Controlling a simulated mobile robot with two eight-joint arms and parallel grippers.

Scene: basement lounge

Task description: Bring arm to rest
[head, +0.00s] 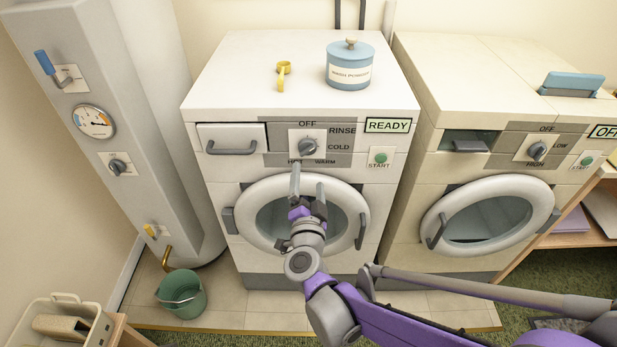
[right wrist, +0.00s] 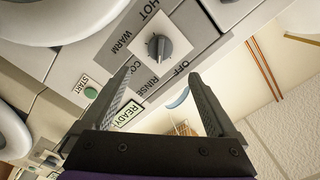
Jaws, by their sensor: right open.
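My right arm comes in from the lower right, and its gripper (head: 308,178) is in front of the left washing machine (head: 225,225). The gripper is open and empty, with its fingers just below the machine's dial (head: 307,147) and over the upper part of the round door (head: 343,200). In the right wrist view the open fingers (right wrist: 160,77) point toward the panel, and the dial (right wrist: 159,47) shows beyond them, apart from them. The display reads READY. My left gripper is not in view.
A yellow scoop (head: 283,75) and a blue wash powder tin (head: 349,66) stand on the machine. A second machine (head: 455,95) is at right. A boiler (head: 100,60), a green bucket (head: 182,294) and a basket (head: 62,318) are at left. Tiled floor (head: 240,310) shows in front.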

